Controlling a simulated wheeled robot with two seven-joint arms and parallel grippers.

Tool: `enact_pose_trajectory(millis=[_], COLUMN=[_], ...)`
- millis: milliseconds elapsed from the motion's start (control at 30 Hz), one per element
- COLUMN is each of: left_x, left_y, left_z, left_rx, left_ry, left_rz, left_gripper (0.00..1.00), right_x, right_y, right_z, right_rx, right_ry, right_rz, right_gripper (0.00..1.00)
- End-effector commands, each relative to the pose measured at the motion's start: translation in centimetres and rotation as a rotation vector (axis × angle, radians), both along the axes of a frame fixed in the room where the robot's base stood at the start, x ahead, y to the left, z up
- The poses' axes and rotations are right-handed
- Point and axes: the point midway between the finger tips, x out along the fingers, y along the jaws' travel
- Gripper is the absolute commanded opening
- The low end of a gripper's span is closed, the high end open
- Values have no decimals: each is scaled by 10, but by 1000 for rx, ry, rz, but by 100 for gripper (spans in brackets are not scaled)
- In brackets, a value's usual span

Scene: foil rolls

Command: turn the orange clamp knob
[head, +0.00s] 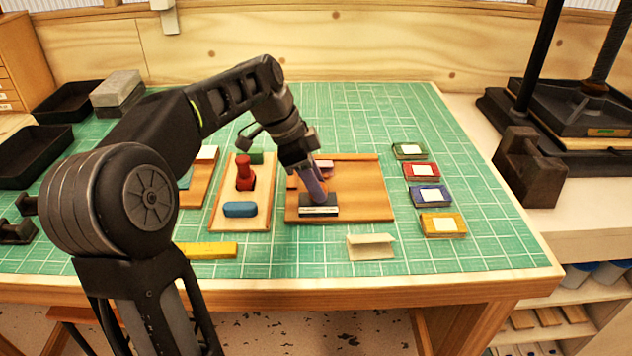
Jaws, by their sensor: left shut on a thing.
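I see no orange clamp knob in the head view. My left gripper (306,168) reaches over the wooden board (368,190) in the middle of the table. It is shut on the purple handle of a stamp-like tool (318,209) with a dark base and a pale label strip. The tool stands about upright at the board's front part; I cannot tell whether its base touches the board. The gripper hides part of the handle. My right gripper is not in view.
A tray to the left holds a red-handled stamp (245,175) and a blue block (240,209). Several coloured pads, including a yellow one (442,224), line the right. A folded card (371,246) lies in front. A black press (575,110) stands right. The mat's back right is clear.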

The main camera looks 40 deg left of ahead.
Motion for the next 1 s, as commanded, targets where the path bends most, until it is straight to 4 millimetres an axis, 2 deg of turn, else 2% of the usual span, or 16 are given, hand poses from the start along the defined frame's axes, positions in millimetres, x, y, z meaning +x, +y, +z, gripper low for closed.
enact_pose_trajectory(millis=[133,167,400,767,1000], left_x=[0,0,0,-1,-9], left_y=[1,1,0,2,11], left_z=[-1,-1,0,5,36], left_rx=[3,2,1,1,2], left_ry=[2,1,1,0,-3], left_rz=[-1,-1,0,1,2], left_gripper=[0,36,56,56,56], right_x=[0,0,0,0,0], right_y=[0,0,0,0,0], right_z=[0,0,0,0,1], right_rx=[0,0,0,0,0], right_ry=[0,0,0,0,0], right_rz=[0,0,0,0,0], right_gripper=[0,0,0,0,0])
